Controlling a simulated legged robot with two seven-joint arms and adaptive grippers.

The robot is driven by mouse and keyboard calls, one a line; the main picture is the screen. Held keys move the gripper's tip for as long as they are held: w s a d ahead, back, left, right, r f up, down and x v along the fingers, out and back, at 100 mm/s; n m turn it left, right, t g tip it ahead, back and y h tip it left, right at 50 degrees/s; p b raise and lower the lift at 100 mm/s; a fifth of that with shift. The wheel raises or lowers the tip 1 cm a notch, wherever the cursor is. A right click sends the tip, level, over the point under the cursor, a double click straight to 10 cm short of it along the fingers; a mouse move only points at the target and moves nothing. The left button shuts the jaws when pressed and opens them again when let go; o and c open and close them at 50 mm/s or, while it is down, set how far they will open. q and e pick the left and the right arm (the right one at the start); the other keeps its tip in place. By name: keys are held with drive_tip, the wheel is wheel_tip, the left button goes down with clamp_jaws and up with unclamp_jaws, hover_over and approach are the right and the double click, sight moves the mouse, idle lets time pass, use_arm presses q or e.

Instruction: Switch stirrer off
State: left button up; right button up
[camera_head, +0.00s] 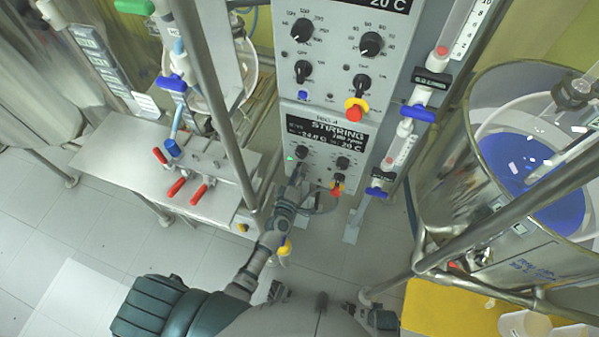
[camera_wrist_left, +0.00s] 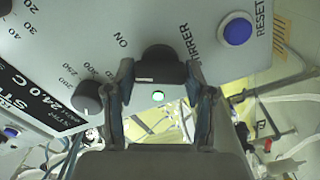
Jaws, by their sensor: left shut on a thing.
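The stirrer control panel (camera_head: 352,143) has a dark display reading STIRRING. My left gripper (camera_head: 297,174) reaches up to the lower left part of this panel. In the left wrist view, my left gripper (camera_wrist_left: 163,92) is shut on the black stirrer knob (camera_wrist_left: 162,64), with one finger on each side. The "STIRRER" label is partly hidden behind the knob and finger, and "ON" is printed to the left. A green lamp (camera_wrist_left: 157,96) glows between the fingers.
Beside the held knob are another black dial (camera_wrist_left: 88,98) and a blue RESET button (camera_wrist_left: 237,30). A red and yellow emergency button (camera_head: 337,186) sits at the panel's lower right. A metal frame post (camera_head: 218,95) stands left; a glass vessel (camera_head: 530,150) stands right.

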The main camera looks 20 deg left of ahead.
use_arm(q)
drive_tip(key=shift+a+f+n+b, duration=0.15)
drive_tip(key=shift+n+b, duration=0.25)
drive_tip(key=shift+n, duration=2.6)
use_arm(e)
drive_tip(key=shift+w+r, duration=0.3)
drive_tip(key=shift+r, duration=0.4)
drive_tip(key=shift+w+r, duration=0.3)
drive_tip(key=shift+r, duration=0.4)
use_arm(q)
drive_tip(key=o, duration=1.1)
drive_tip(key=shift+s+f, duration=0.1)
drive_tip(key=shift+o, duration=0.3)
use_arm(e)
drive_tip(key=shift+s+f, duration=0.1)
use_arm(q)
drive_tip(key=s, duration=1.2)
drive_tip(key=shift+a, duration=0.2)
